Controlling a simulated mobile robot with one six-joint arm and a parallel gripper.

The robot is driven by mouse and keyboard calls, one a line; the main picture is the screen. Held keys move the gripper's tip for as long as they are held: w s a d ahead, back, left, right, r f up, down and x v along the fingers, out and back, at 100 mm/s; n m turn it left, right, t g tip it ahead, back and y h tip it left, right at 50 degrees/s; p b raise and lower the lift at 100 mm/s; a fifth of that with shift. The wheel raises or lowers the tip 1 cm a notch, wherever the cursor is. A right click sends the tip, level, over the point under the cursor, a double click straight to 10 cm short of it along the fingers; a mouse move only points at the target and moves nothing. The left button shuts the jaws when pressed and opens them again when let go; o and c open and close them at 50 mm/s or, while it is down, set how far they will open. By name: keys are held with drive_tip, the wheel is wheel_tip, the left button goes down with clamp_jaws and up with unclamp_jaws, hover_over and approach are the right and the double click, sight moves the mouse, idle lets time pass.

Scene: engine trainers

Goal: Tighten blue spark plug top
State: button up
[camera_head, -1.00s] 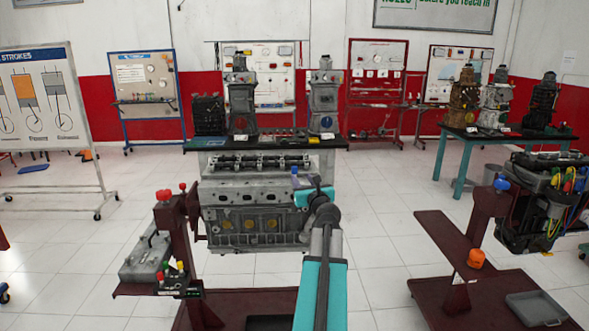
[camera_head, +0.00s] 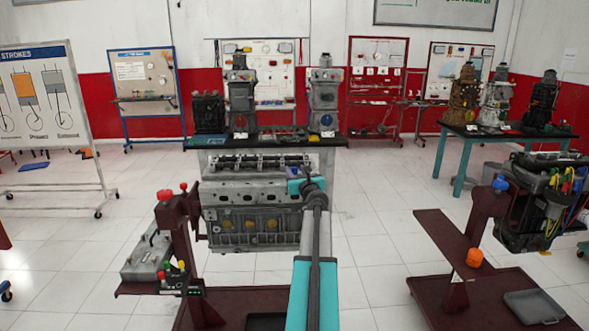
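The grey engine block (camera_head: 245,215) hangs on a dark red stand in the middle of the head view. My teal-and-grey arm reaches up from the bottom, and its teal end with my gripper (camera_head: 294,186) is over the right end of the engine's top. A small blue piece (camera_head: 293,171), perhaps the blue spark plug top, shows just above that teal end. It is too small to tell whether my gripper touches it. The fingers are hidden or too small to make out, so I cannot tell if they are open or shut.
A red post (camera_head: 180,235) with a battery tray stands left of the engine. Another dark red stand (camera_head: 455,240) with a wired engine is at the right. A black bench (camera_head: 265,143) with small engines stands behind. White tiled floor is clear between the stands.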

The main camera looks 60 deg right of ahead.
drive_tip(key=shift+x, duration=1.2)
drive_tip(key=c, duration=0.9)
drive_tip(key=shift+d, duration=0.1)
clamp_jaws()
